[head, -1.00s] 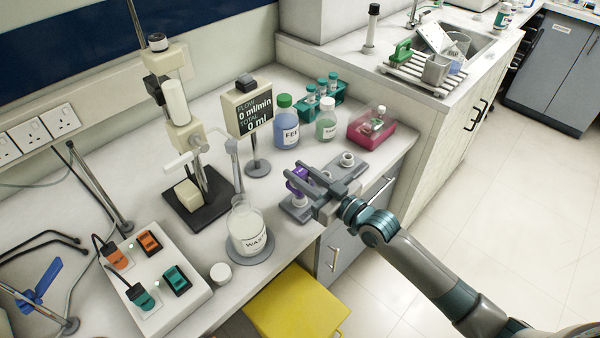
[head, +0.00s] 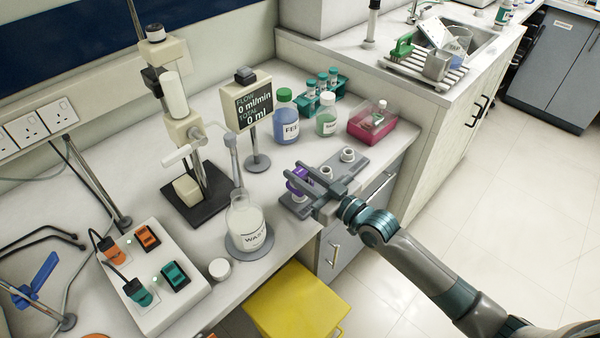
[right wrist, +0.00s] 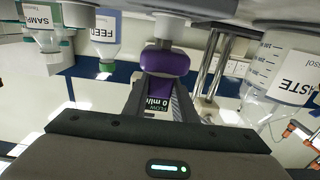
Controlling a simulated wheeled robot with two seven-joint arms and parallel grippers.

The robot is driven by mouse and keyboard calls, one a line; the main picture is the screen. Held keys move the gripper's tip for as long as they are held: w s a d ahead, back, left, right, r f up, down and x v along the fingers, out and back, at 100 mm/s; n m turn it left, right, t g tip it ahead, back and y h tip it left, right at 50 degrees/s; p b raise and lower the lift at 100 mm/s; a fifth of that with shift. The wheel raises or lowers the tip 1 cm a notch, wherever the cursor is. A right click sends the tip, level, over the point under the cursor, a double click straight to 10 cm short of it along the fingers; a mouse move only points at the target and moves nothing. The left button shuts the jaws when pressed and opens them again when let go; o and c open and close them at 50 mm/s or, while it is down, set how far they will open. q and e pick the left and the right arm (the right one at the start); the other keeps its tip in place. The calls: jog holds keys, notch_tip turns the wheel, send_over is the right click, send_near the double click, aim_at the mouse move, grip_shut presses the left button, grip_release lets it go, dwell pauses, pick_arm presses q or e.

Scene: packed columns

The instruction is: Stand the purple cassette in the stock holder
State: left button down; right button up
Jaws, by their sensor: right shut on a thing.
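The purple cassette (head: 298,187) is between the fingers of my right gripper (head: 303,179), at the left end of the grey stock holder (head: 365,160). My right gripper is shut on it. In the right wrist view the purple body (right wrist: 165,62) shows between the fingers, with a pale grey stem at one end. The cassette looks upright over the holder's left position. The fingers hide its lower part in the head view, so I cannot tell whether it is fully seated. My left gripper is not in view.
Behind the holder stand a blue feed bottle (head: 286,120), a sample bottle (head: 326,118) and a pink tray (head: 371,126). The waste bottle (head: 246,222) stands to the left. A display (head: 247,103) on a post is further back. A yellow bin (head: 297,302) is below the bench edge.

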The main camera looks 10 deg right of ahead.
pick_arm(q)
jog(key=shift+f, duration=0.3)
pick_arm(e)
jog(key=shift+s+d+f, duration=0.1)
jog(key=shift+f, duration=0.3)
pick_arm(q)
jog(key=shift+b, duration=0.3)
pick_arm(e)
jog(key=o, duration=1.1)
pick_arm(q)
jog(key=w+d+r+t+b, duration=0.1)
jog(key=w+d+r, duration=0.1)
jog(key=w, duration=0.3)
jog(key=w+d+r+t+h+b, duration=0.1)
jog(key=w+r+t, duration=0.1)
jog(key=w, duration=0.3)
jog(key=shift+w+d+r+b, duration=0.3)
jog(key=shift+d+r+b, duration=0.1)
pick_arm(e)
jog(key=shift+v, duration=8.75)
jog(key=shift+r, duration=0.1)
